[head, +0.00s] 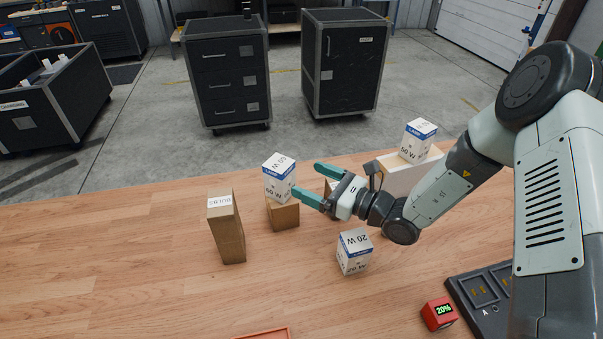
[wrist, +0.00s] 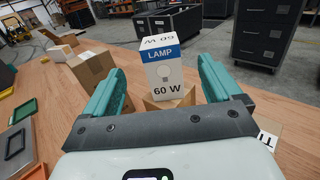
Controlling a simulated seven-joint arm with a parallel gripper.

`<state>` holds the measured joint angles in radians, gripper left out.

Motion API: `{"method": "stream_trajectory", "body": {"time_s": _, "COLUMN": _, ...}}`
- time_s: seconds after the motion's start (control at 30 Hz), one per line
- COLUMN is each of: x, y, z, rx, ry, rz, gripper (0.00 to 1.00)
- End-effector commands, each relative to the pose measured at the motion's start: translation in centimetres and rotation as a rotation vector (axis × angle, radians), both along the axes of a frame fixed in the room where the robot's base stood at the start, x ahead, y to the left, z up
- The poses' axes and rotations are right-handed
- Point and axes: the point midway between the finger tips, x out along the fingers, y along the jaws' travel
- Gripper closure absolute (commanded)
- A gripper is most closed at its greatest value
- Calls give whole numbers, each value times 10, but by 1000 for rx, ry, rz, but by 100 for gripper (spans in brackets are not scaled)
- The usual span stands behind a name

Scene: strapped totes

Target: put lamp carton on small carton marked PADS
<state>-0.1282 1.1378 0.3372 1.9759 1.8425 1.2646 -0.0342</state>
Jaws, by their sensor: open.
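A white lamp carton with a blue LAMP band (head: 279,178) stands on a small brown carton (head: 285,215); no PADS marking is readable there. My gripper (head: 312,184) is open, just right of that lamp carton. In the wrist view the lamp carton, marked 60 W (wrist: 165,75), shows between the spread fingers (wrist: 160,88), with the brown carton below it. Another lamp carton marked 20 W (head: 354,251) stands on the table in front of the gripper. Another brown carton is mostly hidden behind my gripper.
A tall brown carton marked BULBS (head: 227,228) stands left of the lamp carton. A red device reading 20% (head: 438,314) and a dark panel (head: 480,295) are at front right. A red tray edge (head: 262,335) shows at front. The table's left side is clear.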

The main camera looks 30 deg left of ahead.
Motion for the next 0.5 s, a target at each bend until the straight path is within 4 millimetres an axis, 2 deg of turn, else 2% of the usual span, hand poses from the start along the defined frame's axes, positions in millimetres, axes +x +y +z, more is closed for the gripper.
{"method": "stream_trajectory", "body": {"time_s": 0.37, "x": 0, "y": -7, "z": 3, "rx": -3, "ry": -12, "rz": 9, "gripper": 9}}
{"method": "stream_trajectory", "body": {"time_s": 0.47, "x": -3, "y": -11, "z": 21, "rx": -20, "ry": -74, "rz": 56, "gripper": 9}}
{"method": "stream_trajectory", "body": {"time_s": 0.5, "x": -6, "y": -15, "z": 33, "rx": -34, "ry": -118, "rz": 90, "gripper": 9}}
